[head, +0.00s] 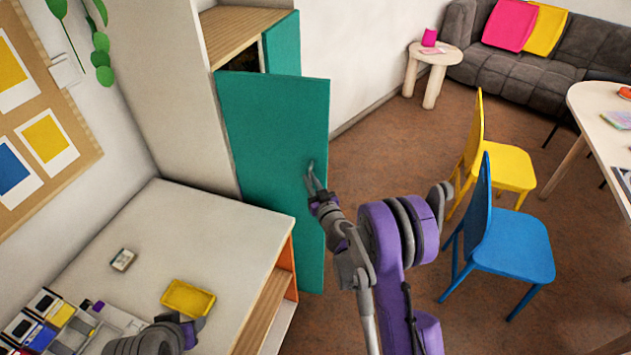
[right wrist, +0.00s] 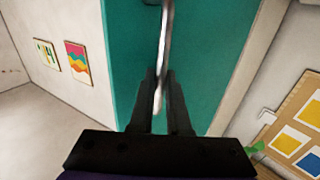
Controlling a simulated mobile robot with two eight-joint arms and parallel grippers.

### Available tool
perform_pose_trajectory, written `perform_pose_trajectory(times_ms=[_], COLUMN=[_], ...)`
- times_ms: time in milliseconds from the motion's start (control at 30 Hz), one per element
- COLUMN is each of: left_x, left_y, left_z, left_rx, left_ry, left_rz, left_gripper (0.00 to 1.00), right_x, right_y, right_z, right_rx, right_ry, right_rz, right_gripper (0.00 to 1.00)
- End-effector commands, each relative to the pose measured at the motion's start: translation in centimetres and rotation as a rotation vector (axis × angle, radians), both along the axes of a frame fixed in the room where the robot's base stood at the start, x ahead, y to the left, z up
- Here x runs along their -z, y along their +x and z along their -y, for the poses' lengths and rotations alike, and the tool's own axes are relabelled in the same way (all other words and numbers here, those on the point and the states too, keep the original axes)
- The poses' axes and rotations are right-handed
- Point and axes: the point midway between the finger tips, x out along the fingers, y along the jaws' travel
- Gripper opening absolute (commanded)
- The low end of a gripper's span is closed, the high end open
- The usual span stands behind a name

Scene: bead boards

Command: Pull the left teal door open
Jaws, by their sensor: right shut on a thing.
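The near teal door (head: 265,120), on the cabinet's left side, stands partly open, with a dark gap behind its top edge. A second teal door (head: 283,45) shows behind it. My right gripper (head: 313,182) is at the near door's outer face, close to its free edge. In the right wrist view, my right gripper (right wrist: 160,105) is shut on a slim metal handle (right wrist: 165,45), with the teal door (right wrist: 205,60) behind it. My left gripper (head: 192,328) is at the bottom of the head view; its fingers are not clear.
A pale counter (head: 215,215) stands left of the door, bearing a yellow tray (head: 187,298) and a small box (head: 122,260). A yellow chair (head: 500,168) and a blue chair (head: 510,245) stand on the right.

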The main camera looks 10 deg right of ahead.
Motion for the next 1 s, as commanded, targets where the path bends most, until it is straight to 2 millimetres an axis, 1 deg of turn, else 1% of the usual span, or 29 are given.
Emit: perform_pose_trajectory(times_ms=[33,367,400,467,500,567,867,967,1000], left_x=[-0.1,-0.1,-0.1,-0.1,-0.1,-0.1,0.0,0.0,0.0], left_y=[0.1,0.1,0.1,0.1,0.0,0.0,0.0,0.0,0.0], left_z=[0.0,0.0,0.0,0.0,0.0,0.0,0.0,0.0,0.0], left_rx=[0.0,0.0,0.0,0.0,0.0,0.0,0.0,0.0,0.0], left_ry=[0.0,0.0,0.0,0.0,0.0,0.0,0.0,0.0,0.0], left_rz=[0.002,0.001,0.001,0.001,0.001,0.001,0.0,0.0,0.0], left_gripper=[0.5,0.5,0.5,0.5,0.5,0.5,0.5,0.5,0.5], right_x=[-0.2,-0.1,-0.1,-0.1,-0.1,-0.1,0.0,0.0,0.0], right_y=[0.1,0.1,0.1,0.1,0.1,0.1,-0.1,-0.9,-1.5], right_z=[-0.3,-0.4,-0.4,-0.4,-0.4,-0.3,-0.2,0.0,0.1], right_rx=[-0.006,-0.007,-0.007,-0.007,-0.006,-0.006,-0.003,-0.002,-0.002], right_ry=[0.001,0.001,0.001,0.001,0.001,0.001,0.001,0.0,0.0], right_rz=[0.003,0.003,0.003,0.002,0.002,0.002,0.001,0.001,0.001], right_gripper=[0.0,0.0,0.16,0.27,0.34,0.44,0.44,0.44,0.44])
